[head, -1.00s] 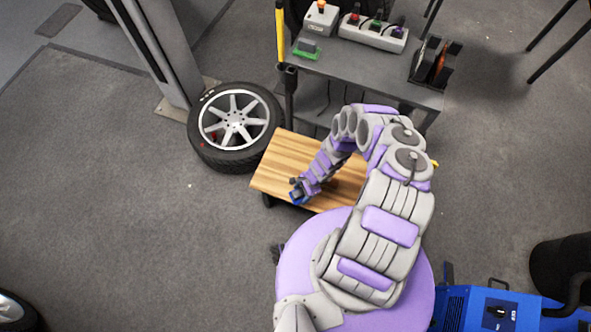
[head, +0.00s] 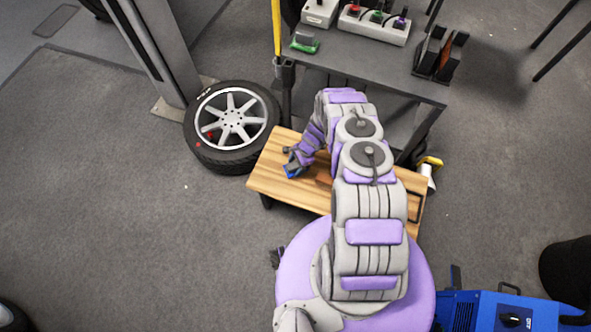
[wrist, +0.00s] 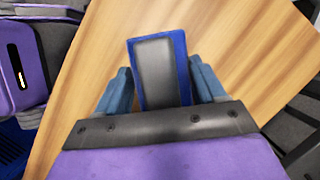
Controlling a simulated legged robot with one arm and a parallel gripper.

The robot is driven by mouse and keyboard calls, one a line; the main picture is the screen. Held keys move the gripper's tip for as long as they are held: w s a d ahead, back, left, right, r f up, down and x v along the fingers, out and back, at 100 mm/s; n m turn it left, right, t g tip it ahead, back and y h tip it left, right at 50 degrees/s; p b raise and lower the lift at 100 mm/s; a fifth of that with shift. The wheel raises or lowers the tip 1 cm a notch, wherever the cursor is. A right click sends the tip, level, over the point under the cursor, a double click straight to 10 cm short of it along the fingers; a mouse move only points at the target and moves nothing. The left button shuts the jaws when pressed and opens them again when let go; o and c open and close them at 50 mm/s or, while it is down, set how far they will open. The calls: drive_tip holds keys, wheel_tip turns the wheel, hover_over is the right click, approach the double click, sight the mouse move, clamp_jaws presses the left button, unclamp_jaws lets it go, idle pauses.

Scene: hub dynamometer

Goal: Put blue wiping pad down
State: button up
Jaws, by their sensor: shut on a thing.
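The blue wiping pad (wrist: 160,72) has a grey middle and a blue edge. In the wrist view it sits between the two blue fingers of my gripper (wrist: 160,88), which is shut on it. In the head view the pad (head: 292,171) shows as a small blue patch at my gripper (head: 294,164). Both are over the left part of the wooden board (head: 318,197) of a low bench. I cannot tell whether the pad touches the wood. My arm hides part of the board.
A wheel with a tyre (head: 232,126) lies left of the board. Blue equipment (head: 500,312) is at lower right.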

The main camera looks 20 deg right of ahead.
sight(295, 170)
wheel_tip(295, 170, down, 3)
drive_tip(key=shift+s+b, duration=0.1)
drive_tip(key=shift+b, duration=0.45)
drive_tip(key=shift+a+f, duration=0.1)
drive_tip(key=shift+f, duration=0.3)
drive_tip(key=shift+a+r, duration=0.1)
drive_tip(key=shift+f, duration=0.2)
